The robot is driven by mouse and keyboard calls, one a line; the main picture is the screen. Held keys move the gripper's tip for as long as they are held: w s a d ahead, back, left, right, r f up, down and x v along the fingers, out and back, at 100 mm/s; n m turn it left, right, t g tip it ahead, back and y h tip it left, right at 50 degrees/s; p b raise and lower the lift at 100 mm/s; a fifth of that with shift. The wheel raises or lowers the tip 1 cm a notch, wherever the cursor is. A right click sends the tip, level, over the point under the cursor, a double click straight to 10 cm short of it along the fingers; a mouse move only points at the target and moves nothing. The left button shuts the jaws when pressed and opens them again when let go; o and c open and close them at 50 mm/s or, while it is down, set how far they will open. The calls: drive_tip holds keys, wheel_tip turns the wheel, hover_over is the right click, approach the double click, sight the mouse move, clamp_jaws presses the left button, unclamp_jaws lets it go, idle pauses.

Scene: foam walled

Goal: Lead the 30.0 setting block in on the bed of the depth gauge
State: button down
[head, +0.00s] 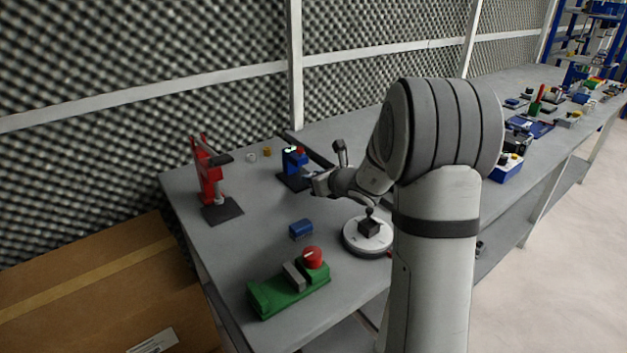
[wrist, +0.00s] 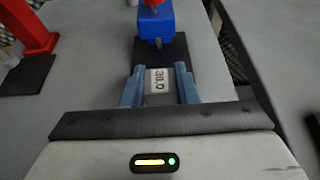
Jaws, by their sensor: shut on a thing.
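The depth gauge (head: 292,161) is a blue stand with a red top and a dark flat bed, towards the back of the bench. In the wrist view the blue gauge body (wrist: 155,26) stands straight ahead, its thin probe pointing down over the dark bed (wrist: 146,52). My gripper (wrist: 159,78) is shut on the pale 30.0 setting block (wrist: 157,86), its printed number appearing upside down. The block is at the bed's near edge, in line with the probe and short of it. I cannot tell whether it touches the bed. In the head view my gripper (head: 318,184) hides the block.
A red stand (head: 207,172) on a dark plate is to the left. A blue cylinder (head: 300,229), a green fixture (head: 283,291) with a red knob and a round white base (head: 352,238) are nearer. Small rings (head: 252,156) lie behind. Bare bench lies between them.

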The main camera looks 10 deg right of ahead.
drive_tip(key=shift+w+a+f+b, duration=0.15)
drive_tip(key=shift+w+f+b, duration=0.2)
drive_tip(key=shift+f+b, duration=0.15)
drive_tip(key=shift+w+a+f+b, duration=0.15)
drive_tip(key=shift+w+f+b, duration=0.2)
drive_tip(key=shift+f, duration=0.25)
drive_tip(key=shift+w+a, duration=0.35)
drive_tip(key=shift+w, duration=0.45)
drive_tip(key=shift+w+a, duration=0.3)
drive_tip(key=shift+w, duration=0.5)
drive_tip(key=shift+w+a, duration=0.35)
drive_tip(key=shift+w, duration=0.45)
drive_tip(key=c, duration=1.1)
unclamp_jaws()
drive_tip(key=shift+o, duration=0.2)
drive_tip(key=v, duration=0.8)
